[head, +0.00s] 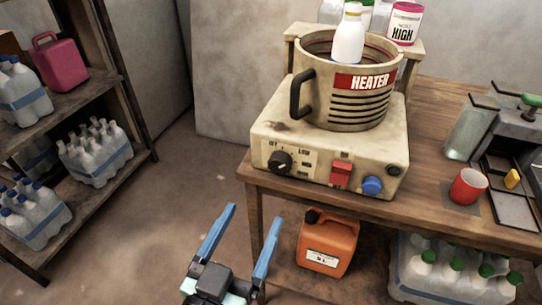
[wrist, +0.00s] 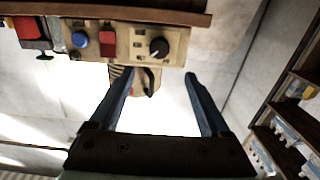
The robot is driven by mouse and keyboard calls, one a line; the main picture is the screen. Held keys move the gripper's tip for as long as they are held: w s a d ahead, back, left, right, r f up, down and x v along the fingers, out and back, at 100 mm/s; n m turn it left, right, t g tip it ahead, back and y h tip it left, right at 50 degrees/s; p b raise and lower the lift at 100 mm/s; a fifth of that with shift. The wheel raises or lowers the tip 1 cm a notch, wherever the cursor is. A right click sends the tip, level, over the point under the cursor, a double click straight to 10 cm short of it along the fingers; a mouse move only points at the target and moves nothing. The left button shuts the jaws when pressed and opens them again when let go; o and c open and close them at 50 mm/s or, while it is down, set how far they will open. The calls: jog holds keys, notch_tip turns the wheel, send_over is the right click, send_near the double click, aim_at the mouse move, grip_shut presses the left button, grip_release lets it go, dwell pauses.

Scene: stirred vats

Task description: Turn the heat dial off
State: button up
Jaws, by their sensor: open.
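The heater (head: 330,140) is a cream box on the wooden table, with a round pot marked HEATER on top. Its black heat dial (head: 280,162) is at the left of the front panel, with small labels around it, one reading LOW. I cannot tell clearly where the dial points. The dial also shows in the wrist view (wrist: 159,47), where the scene looks upside down. My gripper (head: 254,214) has blue fingers, spread open and empty, below and in front of the dial, apart from it. In the wrist view the fingers (wrist: 158,73) point towards the panel.
A red switch (head: 341,173) and a blue knob (head: 372,185) share the panel. A white bottle (head: 350,36) stands in the pot. A red cup (head: 467,186) is on the table at right. An orange canister (head: 326,243) is below. Shelves of bottles (head: 95,150) stand left; the floor between is clear.

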aim_at(278, 166)
jog(key=p+x, duration=0.1)
jog(key=x, duration=1.1)
grip_shut()
